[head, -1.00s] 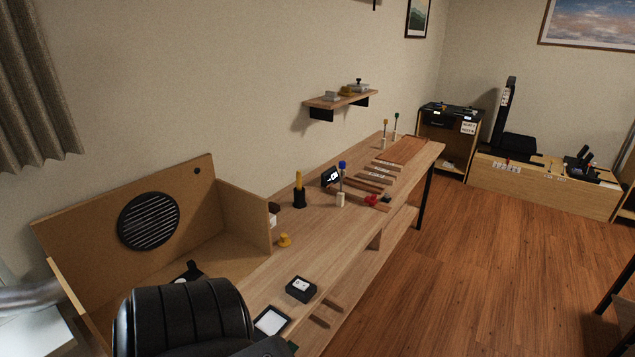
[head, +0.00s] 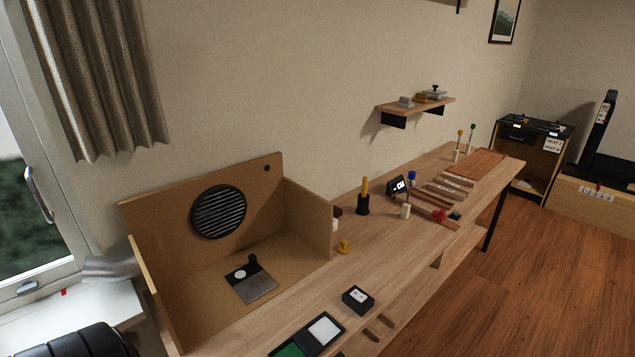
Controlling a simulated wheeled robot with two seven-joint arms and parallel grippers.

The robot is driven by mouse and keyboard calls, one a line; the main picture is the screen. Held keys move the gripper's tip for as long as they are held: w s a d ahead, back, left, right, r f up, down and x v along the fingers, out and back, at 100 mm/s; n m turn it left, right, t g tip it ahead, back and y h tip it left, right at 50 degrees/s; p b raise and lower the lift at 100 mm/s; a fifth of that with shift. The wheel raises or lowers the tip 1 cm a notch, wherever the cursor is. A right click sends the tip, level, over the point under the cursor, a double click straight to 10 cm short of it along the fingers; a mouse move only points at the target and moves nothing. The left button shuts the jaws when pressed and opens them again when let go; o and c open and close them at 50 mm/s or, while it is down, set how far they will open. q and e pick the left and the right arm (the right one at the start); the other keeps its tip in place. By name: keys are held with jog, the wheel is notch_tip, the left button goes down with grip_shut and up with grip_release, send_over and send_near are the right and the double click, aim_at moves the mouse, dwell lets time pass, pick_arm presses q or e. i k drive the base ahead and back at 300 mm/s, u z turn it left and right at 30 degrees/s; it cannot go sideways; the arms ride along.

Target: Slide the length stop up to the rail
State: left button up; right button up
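A long wooden workbench (head: 385,262) runs from the lower middle to the back right. Wooden strips with white labels (head: 447,188) lie towards its far end, beside a brown slatted board (head: 475,163). A red piece (head: 439,215) and a small dark piece (head: 455,215) sit near the strips at the front edge. I cannot tell which piece is the length stop or which is the rail at this distance. Neither of my grippers shows in the head view.
An open-fronted wooden booth (head: 310,215) with a round black grille stands at the bench's near end, a dark plate (head: 252,285) inside. Floor (head: 500,300) to the right is clear.

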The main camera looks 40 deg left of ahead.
aim_at(439, 216)
jog(key=u, duration=0.7)
jog(key=i, duration=0.5)
jog(key=z, duration=0.5)
jog(key=k, duration=0.55)
jog(key=z, duration=0.75)
jog(key=i, duration=1.65)
jog(key=u, duration=1.25)
jog(key=i, duration=0.85)
jog(key=u, duration=0.9)
